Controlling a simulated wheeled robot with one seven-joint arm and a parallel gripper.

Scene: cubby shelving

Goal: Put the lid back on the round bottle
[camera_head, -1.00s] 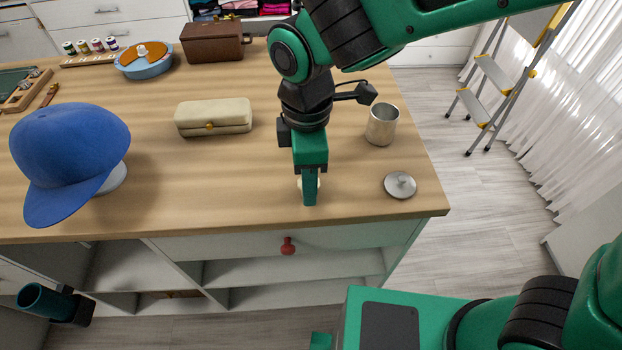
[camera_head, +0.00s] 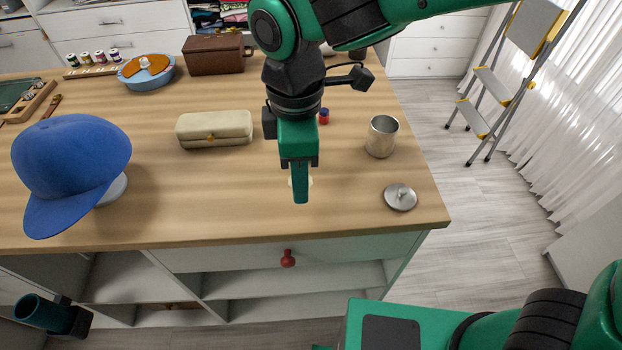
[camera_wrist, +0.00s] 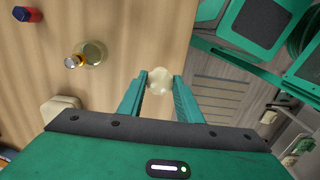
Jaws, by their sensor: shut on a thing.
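A pale cream, knobby lid (camera_wrist: 159,80) sits between the fingertips of my gripper (camera_wrist: 160,82) in the wrist view. In the head view, a sliver of the lid (camera_head: 310,182) shows beside my gripper (camera_head: 300,195), which points down over the front of the wooden counter. My gripper is shut on the lid. The round bottle (camera_wrist: 93,51), clear glass with an amber neck, stands on the counter left of my gripper in the wrist view, apart from it. In the head view my arm hides the bottle. I cannot tell the lid's exact height above the counter.
A metal cup (camera_head: 382,137) and a grey round lid (camera_head: 400,197) are on the right of the counter (camera_head: 230,200). A red and blue small item (camera_head: 323,116) stands behind my gripper. A cream case (camera_head: 214,129) and blue cap (camera_head: 70,165) are left.

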